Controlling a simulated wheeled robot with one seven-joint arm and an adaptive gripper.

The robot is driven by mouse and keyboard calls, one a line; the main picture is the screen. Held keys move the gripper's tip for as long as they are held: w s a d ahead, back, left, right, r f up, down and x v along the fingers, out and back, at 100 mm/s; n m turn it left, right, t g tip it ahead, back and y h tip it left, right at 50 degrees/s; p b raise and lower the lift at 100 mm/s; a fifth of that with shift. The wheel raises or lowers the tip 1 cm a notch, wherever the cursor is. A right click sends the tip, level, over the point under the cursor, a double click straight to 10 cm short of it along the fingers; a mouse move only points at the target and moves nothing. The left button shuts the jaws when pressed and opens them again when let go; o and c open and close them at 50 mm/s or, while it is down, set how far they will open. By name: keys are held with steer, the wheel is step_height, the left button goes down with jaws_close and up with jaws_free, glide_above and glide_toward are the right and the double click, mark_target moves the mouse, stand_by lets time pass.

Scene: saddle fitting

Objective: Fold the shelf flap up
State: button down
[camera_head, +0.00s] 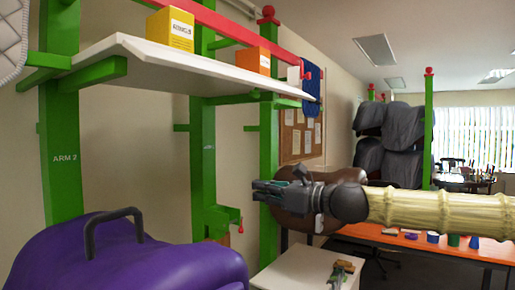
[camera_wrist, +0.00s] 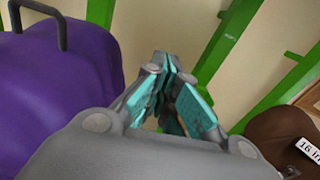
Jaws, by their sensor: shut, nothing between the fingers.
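A white shelf board (camera_head: 120,50) rests on green brackets high at the upper left in the head view. I cannot make out a separate flap on it, or tell whether it is folded. My gripper (camera_head: 262,191) is below and to the right of the shelf, pointing left, in front of a green post. In the wrist view my gripper (camera_wrist: 172,65) has its teal-padded fingers together and empty. The shelf does not show in the wrist view.
A yellow box (camera_head: 171,28) and an orange box (camera_head: 253,60) stand on the shelf beside a red rail. A purple saddle-like form (camera_head: 125,255) fills the lower left; a brown saddle (camera_head: 295,215) is behind my gripper. A green bracket (camera_head: 222,222) projects from the middle post.

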steer(key=s+d+r+m+t+y+p, duration=0.1)
steer(key=d+r, duration=0.2)
steer(key=r, duration=0.5)
steer(key=s+d+r+m+y+p, duration=0.1)
steer(key=d+r, duration=0.1)
steer(key=r, duration=0.5)
steer(key=w+a+r+p, duration=0.4)
steer(key=a+r+p, duration=0.1)
steer(key=a+r, duration=0.1)
steer(key=shift+w+a, duration=0.15)
steer(key=shift+w, duration=0.1)
steer(key=shift+h+p, duration=0.3)
steer(key=shift+p, duration=0.3)
steer(key=shift+s+r+n+p, duration=0.15)
steer(key=shift+r+n+p, duration=0.05)
steer(key=shift+n+p, duration=0.15)
